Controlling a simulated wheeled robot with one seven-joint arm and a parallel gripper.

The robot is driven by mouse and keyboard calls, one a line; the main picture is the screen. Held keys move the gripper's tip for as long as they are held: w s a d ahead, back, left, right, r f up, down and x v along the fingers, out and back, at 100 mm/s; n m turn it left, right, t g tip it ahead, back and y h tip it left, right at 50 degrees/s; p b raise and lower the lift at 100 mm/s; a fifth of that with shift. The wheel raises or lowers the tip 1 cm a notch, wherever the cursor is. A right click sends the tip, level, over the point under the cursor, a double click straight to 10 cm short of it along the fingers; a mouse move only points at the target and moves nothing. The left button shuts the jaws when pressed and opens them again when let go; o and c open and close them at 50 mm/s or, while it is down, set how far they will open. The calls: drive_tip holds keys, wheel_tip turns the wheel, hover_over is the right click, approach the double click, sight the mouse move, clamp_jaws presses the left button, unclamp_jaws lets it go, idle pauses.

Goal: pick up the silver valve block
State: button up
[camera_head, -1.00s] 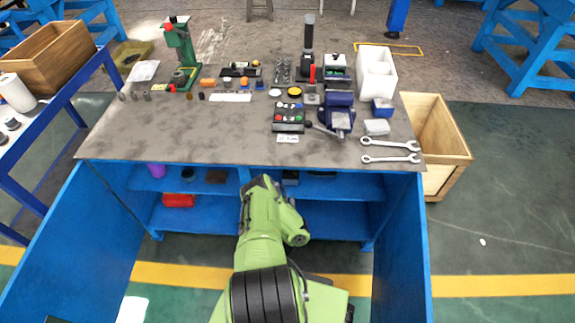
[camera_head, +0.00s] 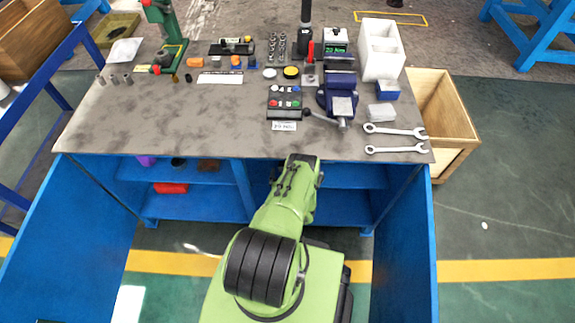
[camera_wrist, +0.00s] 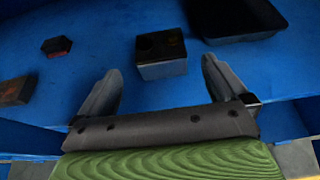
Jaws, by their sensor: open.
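A squat block with a silver-grey front and a dark top (camera_wrist: 162,70), which looks like the silver valve block, sits on the blue shelf in the wrist view. My gripper (camera_wrist: 160,64) is open and empty. Its two fingers point toward the block, one on either side in the picture, and the block looks a little beyond the fingertips. No contact shows. In the head view my arm reaches toward the shelves under the bench top, and my gripper and this block are hidden there.
A black tray (camera_wrist: 238,32) lies right of the block. A dark piece with red (camera_wrist: 56,47) and a brown block (camera_wrist: 15,91) lie left. Above is the crowded bench top (camera_head: 160,125), with a pale block (camera_head: 381,112). Blue panels (camera_head: 405,235) flank my arm.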

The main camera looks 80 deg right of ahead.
drive_tip(key=b+x, duration=0.6)
drive_tip(key=x, duration=0.4)
drive_tip(key=shift+d+f, duration=0.25)
drive_tip(key=shift+r, duration=0.1)
drive_tip(key=c, duration=1.4)
drive_tip(key=shift+r, duration=0.1)
